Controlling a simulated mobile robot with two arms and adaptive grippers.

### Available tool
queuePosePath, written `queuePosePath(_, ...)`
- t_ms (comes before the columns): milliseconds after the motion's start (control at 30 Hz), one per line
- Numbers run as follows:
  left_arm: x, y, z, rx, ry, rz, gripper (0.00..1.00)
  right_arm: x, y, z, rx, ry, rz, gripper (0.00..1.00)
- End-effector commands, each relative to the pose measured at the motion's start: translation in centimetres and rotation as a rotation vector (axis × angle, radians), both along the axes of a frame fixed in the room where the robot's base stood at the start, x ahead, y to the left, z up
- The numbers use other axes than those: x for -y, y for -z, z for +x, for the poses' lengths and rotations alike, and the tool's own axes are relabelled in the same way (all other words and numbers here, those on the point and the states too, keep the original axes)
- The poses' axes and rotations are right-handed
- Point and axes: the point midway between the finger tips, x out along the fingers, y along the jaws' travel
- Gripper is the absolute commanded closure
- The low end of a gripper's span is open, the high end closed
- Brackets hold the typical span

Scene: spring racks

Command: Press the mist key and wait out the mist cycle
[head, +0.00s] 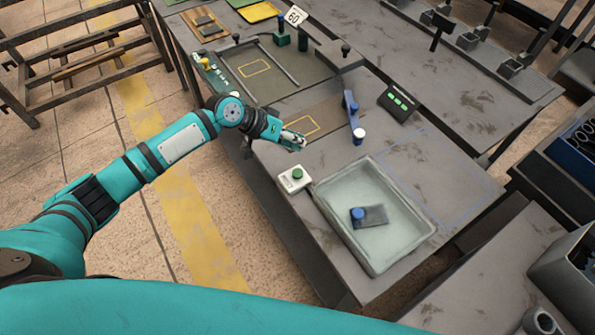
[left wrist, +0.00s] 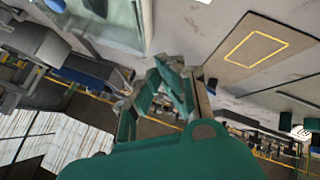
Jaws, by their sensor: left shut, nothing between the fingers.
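The mist key looks to be the green button on a small white box (head: 295,178), at the left edge of the table beside a clear tray. My left gripper (head: 297,141) is shut and empty, above the table's edge and a little beyond the white box, apart from it. Its closed fingers also show in the left wrist view (left wrist: 170,88). The clear, shallow tray (head: 322,205) holds a dark plate with a blue knob (head: 372,215). I cannot make out the button clearly in the left wrist view. My right gripper is not in view.
A brown mat with a yellow outline (head: 335,117) lies near my gripper. A bare blue-outlined area (head: 440,175) is right of the tray.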

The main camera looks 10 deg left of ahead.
Motion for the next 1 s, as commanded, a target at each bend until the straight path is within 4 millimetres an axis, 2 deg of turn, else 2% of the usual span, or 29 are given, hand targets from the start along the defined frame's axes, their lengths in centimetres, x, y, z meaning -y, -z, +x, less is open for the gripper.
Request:
queuePosePath(267, 0.1, 0.2, -0.1, 0.000, 0.001, 0.001, 1.00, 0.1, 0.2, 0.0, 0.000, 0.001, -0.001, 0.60)
queuePosePath(433, 0.0, 1.3, -0.1, 0.000, 0.001, 0.001, 1.00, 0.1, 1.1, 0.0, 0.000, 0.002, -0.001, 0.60)
queuePosePath(833, 0.0, 6.7, -0.1, 0.001, 0.001, 0.002, 1.00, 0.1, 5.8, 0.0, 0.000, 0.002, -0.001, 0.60)
queuePosePath(1000, 0.1, 8.4, -0.1, 0.001, 0.001, 0.000, 1.00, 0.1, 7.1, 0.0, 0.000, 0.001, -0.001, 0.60)
